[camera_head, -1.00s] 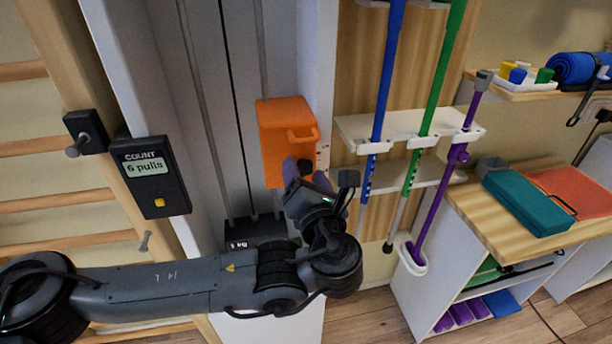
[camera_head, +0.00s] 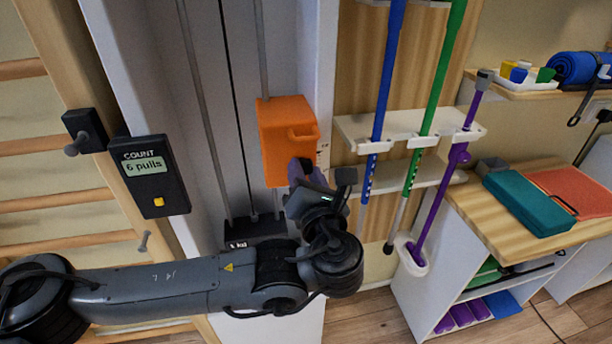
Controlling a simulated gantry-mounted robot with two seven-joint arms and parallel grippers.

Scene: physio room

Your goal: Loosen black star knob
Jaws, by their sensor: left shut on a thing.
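My left gripper (camera_head: 302,178) is at the lower right side of an orange carriage (camera_head: 285,128) on the white machine column. Its fingers are shut on a dark knob, of which only a small black part (camera_head: 302,167) shows between them. The knob's star shape is hidden by the fingers. My right gripper is not in view.
A black counter box (camera_head: 151,178) reading "6 pulls" hangs left of the column. Blue (camera_head: 387,75), green (camera_head: 436,90) and purple (camera_head: 450,165) poles stand in a white rack (camera_head: 350,128) close right of my gripper. A shelf unit (camera_head: 435,255) stands farther right.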

